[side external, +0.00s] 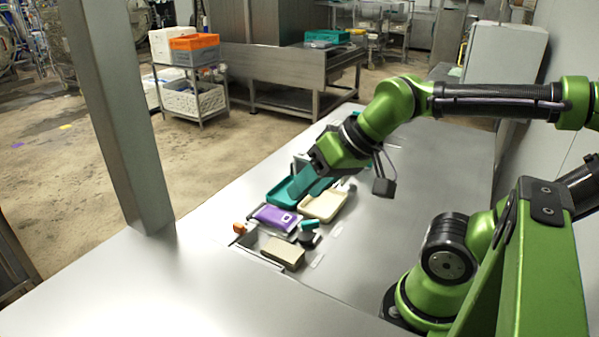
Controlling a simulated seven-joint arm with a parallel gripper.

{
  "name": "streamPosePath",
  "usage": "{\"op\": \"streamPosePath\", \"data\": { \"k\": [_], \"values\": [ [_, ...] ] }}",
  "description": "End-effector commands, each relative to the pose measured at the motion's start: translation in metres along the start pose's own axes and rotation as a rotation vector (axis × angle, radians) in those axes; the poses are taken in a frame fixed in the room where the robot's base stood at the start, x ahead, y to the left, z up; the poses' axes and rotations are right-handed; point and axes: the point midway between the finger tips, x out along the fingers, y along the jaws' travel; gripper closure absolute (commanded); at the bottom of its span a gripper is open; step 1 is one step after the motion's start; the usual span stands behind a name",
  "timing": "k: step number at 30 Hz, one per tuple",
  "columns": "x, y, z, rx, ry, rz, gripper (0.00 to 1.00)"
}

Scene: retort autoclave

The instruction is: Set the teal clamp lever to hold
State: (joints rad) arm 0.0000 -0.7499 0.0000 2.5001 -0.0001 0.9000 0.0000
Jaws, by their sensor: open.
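A small teal lever (309,225) sits at the front right of the group of items on the metal table, by a dark round part (309,239). It looks like the clamp lever; its exact setting is too small to read. My gripper (306,189) is above and behind it, pointing down and left over a teal tray (284,198) and a cream tray (325,206). Its teal fingers are open, with nothing seen between them. The gripper is apart from the lever. Whether the fingers touch the trays cannot be told.
A purple item (275,217) lies left of the lever, with an orange-tipped part (239,228) beyond it. A beige block (283,252) lies in front. A metal post (127,150) rises at the table's left edge. The table's front left (150,290) is clear.

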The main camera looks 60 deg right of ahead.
Motion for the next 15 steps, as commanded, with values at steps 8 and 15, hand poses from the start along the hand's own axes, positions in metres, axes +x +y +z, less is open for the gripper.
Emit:
{"op": "streamPosePath", "data": {
  "k": [8,15],
  "values": [
    [0.017,0.000,0.001,-0.001,-0.076,0.016,0.58],
    [0.058,0.011,-0.033,-0.188,-0.315,0.141,0.58]
  ]
}}
